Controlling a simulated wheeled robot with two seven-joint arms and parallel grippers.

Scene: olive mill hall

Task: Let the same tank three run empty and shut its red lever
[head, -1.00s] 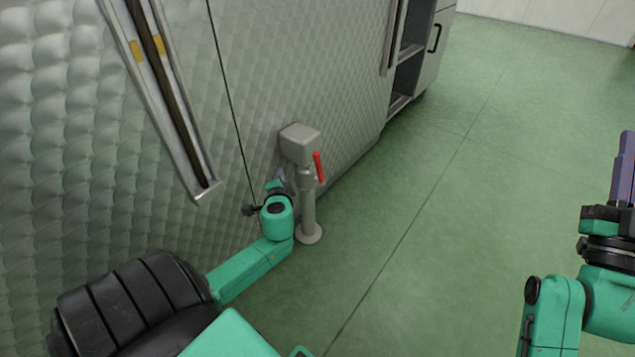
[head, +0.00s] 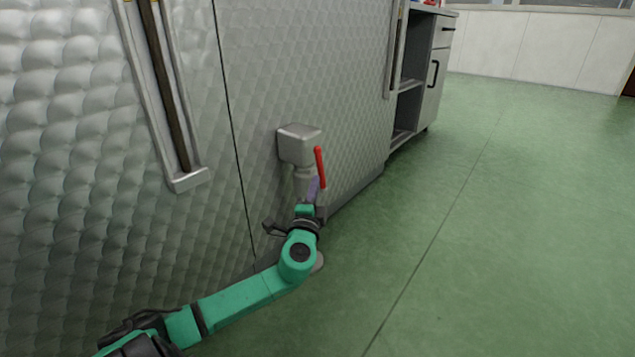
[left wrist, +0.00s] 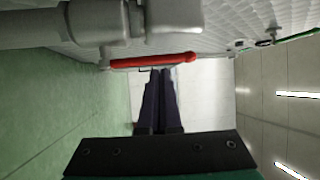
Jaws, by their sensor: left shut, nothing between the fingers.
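The red lever (head: 320,168) sits on a grey valve (head: 299,145) on the quilted metal tank wall (head: 265,60). It runs roughly parallel to the downward outlet pipe. In the left wrist view the lever (left wrist: 152,61) lies across the picture, beside the grey pipe (left wrist: 60,25). My left gripper (head: 316,184) is shut and empty, its tips close to the lever's lower part. The wrist view shows the shut fingertips (left wrist: 161,72) just at the lever; I cannot tell whether they touch. No tank number is readable. The lower pipe is partly hidden behind my arm. My right gripper is out of view.
A framed sight tube (head: 168,90) with a dark column runs down the wall left of a vertical seam. A grey cabinet (head: 432,75) with open shelves stands beyond the tank wall. The green floor (head: 480,240) to the right is clear.

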